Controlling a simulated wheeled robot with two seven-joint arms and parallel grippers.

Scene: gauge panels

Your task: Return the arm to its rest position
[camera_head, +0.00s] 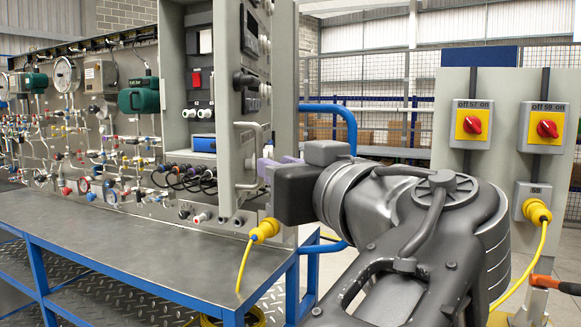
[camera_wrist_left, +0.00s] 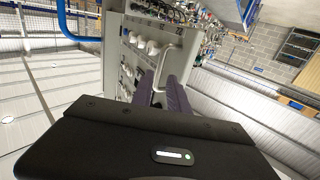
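My left arm comes in large from the lower right of the head view. Its dark gripper (camera_head: 266,168) has purple fingers that reach the grey loop handle (camera_head: 243,155) on the edge of the open grey cabinet panel (camera_head: 228,110). In the left wrist view the two purple fingers (camera_wrist_left: 163,95) point at the same handle (camera_wrist_left: 172,58), with part of it seemingly between them. A gap shows between the fingers, but whether they touch the handle is unclear. My right gripper is in neither view.
A blue-framed bench (camera_head: 130,250) stands on the left below the gauge panel (camera_head: 60,150). A yellow plug (camera_head: 265,229) with cable hangs near the cabinet's foot. A post with red rotary switches (camera_head: 472,124) and another yellow plug (camera_head: 537,211) stands right of my arm. A blue rail (camera_head: 345,120) rises behind.

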